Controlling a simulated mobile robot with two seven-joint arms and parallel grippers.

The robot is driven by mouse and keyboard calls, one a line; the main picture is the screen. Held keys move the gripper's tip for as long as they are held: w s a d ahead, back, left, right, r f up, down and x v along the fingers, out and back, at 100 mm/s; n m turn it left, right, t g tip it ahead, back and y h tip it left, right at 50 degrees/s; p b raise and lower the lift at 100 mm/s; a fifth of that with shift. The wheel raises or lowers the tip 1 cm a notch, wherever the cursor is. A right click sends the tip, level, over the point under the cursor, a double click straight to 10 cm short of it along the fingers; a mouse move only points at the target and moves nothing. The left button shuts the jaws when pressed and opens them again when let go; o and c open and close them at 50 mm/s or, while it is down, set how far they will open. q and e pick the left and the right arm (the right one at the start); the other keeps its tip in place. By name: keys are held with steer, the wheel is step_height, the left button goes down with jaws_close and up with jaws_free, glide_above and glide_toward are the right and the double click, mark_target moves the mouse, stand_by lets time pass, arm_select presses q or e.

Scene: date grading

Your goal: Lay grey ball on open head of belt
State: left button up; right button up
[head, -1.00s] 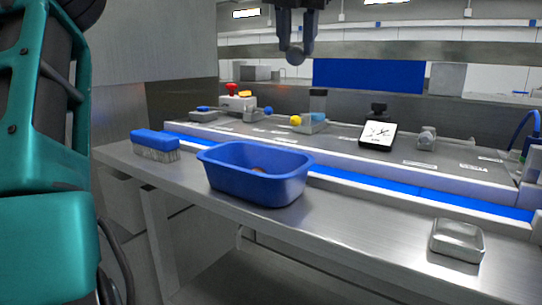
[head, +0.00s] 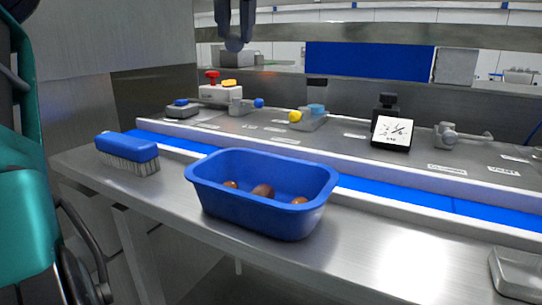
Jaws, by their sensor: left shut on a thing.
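My left gripper (head: 235,36) hangs at the top of the head view, pointing down, its dark fingers shut on the grey ball (head: 235,45). The ball is small and partly hidden between the fingertips. It is held high, clear of the bench and belt. The blue belt (head: 392,191) runs as a strip along the bench, behind the blue tub, from the left to the right edge of the view. Its left stretch (head: 170,143) shows behind the brush. I cannot tell which end is the open head. My right gripper is not in view.
A blue tub (head: 262,220) with several brown dates stands on the steel bench (head: 385,255). A blue brush (head: 128,148) lies left of it. A metal dish (head: 517,272) is at the right edge. Fixtures and a dial display (head: 392,132) stand behind the belt.

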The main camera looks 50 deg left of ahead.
arm_select(q)
steer(key=shift+a, duration=0.25)
steer(key=shift+a+f, duration=0.1)
steer(key=shift+f, duration=0.25)
step_height(320, 180, down, 15)
steer(key=shift+r+b, duration=0.15)
steer(key=shift+b, duration=1)
steer(key=shift+f, duration=2.35)
steer(key=o, duration=1)
